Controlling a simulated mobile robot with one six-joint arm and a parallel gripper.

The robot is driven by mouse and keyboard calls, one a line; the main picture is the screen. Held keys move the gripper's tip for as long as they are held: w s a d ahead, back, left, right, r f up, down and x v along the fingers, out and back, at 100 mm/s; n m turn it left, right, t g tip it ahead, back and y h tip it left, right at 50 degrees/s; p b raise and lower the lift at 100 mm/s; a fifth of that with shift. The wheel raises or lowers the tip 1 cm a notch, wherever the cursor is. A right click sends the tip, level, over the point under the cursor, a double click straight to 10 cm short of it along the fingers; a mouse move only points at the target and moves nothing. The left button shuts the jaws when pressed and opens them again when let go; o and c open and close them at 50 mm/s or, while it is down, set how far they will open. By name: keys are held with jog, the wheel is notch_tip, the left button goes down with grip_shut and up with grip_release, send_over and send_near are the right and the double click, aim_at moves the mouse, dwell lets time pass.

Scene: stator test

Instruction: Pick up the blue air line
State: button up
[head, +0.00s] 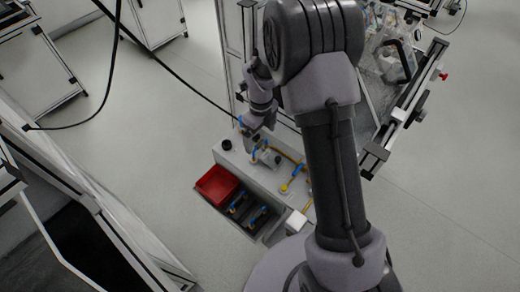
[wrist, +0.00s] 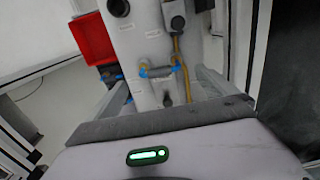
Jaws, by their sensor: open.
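My gripper is open and holds nothing I can see. In the head view my gripper (head: 257,148) is over the white station, its fingers partly hidden by the wrist.
A red bin (wrist: 91,39) stands beside the white station (wrist: 133,42); the same bin shows in the head view (head: 216,185). Dark slots with blue-marked parts (head: 256,217) lie to its right. A yellow line (head: 297,172) runs along the station. A framed bench (head: 400,115) stands right.

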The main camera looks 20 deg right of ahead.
aim_at(260, 143)
notch_tip(260, 143, down, 5)
jog(key=shift+b, duration=1.1)
jog(key=shift+r, duration=0.1)
jog(key=c, duration=1.5)
